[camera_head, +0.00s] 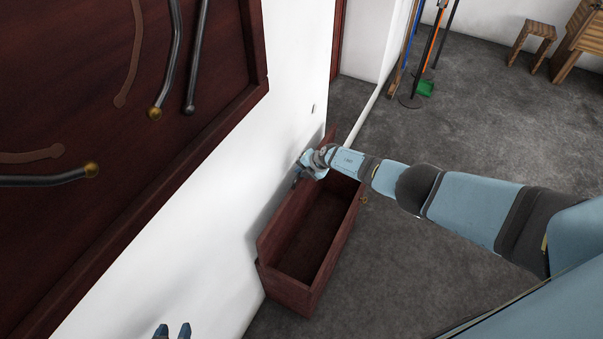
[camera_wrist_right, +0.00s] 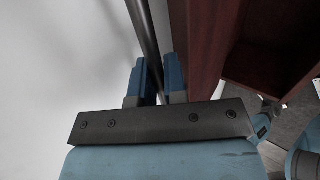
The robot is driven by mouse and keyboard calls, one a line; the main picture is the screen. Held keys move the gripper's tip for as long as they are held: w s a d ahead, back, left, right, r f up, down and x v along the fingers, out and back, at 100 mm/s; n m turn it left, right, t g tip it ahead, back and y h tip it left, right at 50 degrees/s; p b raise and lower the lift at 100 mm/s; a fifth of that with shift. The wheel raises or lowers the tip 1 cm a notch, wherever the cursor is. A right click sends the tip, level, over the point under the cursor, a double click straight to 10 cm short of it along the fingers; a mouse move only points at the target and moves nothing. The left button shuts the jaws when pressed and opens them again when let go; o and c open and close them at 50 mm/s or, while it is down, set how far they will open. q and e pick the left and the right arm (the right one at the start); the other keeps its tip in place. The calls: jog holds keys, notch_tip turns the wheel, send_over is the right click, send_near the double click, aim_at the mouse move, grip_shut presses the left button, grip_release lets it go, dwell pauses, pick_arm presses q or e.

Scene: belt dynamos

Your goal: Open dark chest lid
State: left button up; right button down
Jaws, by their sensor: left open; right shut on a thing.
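The dark red-brown chest (camera_head: 284,287) stands on the floor along the white wall, and its empty interior shows from above. Its lid (camera_head: 281,222) stands raised on the wall side. My right gripper (camera_head: 301,172) is at the lid's upper edge, toward the far end. In the right wrist view the right gripper (camera_wrist_right: 160,82) is shut on a grey bar (camera_wrist_right: 145,32) that runs between its fingers. A dark red panel (camera_wrist_right: 201,45) is close beside them. My left gripper (camera_head: 172,331) is open and empty at the bottom edge of the head view, away from the chest.
A dark wooden panel (camera_head: 205,125) with curved metal rods hangs on the wall at left. Long-handled tools and a green dustpan (camera_head: 425,88) stand at the back by the wall. A wooden stool (camera_head: 535,34) is at the far right. The grey floor right of the chest is clear.

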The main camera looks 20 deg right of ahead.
jog(key=shift+a, duration=0.2)
dwell(0.3)
jog(key=c, duration=1.2)
grip_release()
jog(key=shift+w, duration=0.1)
jog(key=shift+d+r+p, duration=0.25)
jog(key=shift+r+p, duration=0.2)
jog(key=shift+p, duration=0.15)
jog(key=p+v, duration=0.5)
jog(key=v, duration=0.7)
jog(key=shift+s+r, duration=0.2)
jog(key=shift+s, duration=0.25)
jog(key=shift+s+d, duration=0.1)
jog(key=shift+d, duration=0.15)
